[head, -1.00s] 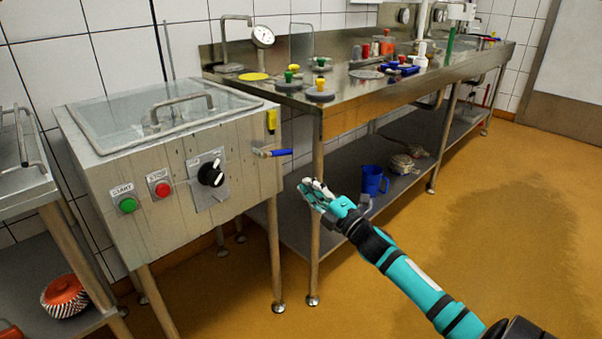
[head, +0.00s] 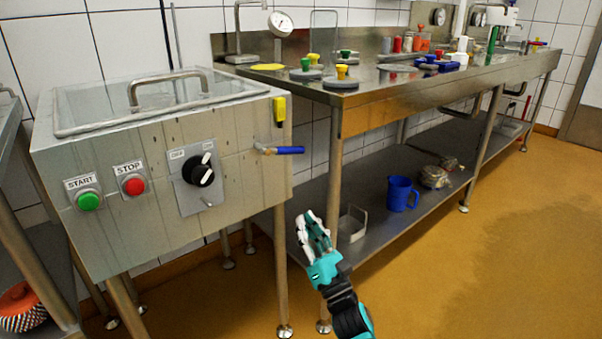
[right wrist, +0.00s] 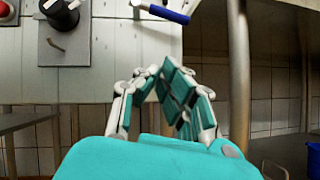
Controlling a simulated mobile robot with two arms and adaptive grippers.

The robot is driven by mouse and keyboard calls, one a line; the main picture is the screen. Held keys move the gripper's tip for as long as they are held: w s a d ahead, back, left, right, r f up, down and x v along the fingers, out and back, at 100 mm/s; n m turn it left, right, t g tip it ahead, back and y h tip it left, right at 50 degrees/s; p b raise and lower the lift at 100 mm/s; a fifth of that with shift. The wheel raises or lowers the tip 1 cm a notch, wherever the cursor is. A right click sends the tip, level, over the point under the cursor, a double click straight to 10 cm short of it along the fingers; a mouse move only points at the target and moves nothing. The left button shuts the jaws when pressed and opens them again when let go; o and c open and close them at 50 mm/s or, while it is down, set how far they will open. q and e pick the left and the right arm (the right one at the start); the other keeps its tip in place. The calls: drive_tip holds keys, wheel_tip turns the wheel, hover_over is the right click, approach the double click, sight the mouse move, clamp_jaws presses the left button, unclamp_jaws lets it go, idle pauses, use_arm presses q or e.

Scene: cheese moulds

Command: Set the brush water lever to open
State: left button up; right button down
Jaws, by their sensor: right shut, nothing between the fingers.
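The lever with a blue handle (head: 287,150) sits on a small metal valve at the right of the machine's front panel. Its handle points to the right, about level. It also shows at the top of the right wrist view (right wrist: 168,13). My right gripper (head: 308,222) is shut and empty, below the lever and apart from it, with its fingers pointing up. In the right wrist view its fingers (right wrist: 160,75) are together, below the handle. My left gripper is not in view.
The machine's panel (head: 130,235) has a black rotary knob (head: 199,172), a green start button (head: 89,201) and a red stop button (head: 134,185). A yellow part (head: 280,110) sits above the lever. The steel table (head: 375,97) stands to the right, with a blue jug (head: 401,193) on its lower shelf.

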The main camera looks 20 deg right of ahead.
sight(281, 148)
drive_tip(key=shift+s+d+r+b+x, duration=0.15)
drive_tip(key=shift+s+r+b+x, duration=0.2)
drive_tip(key=shift+x, duration=1.7)
drive_tip(key=shift+s+d+r+b+x, duration=0.15)
drive_tip(key=shift+r+x, duration=0.25)
drive_tip(key=shift+x, duration=1.65)
drive_tip(key=shift+s+d+r+b+x, duration=0.15)
drive_tip(key=shift+d+r+b+x, duration=0.2)
drive_tip(key=shift+x, duration=1.75)
drive_tip(key=shift+a, duration=0.15)
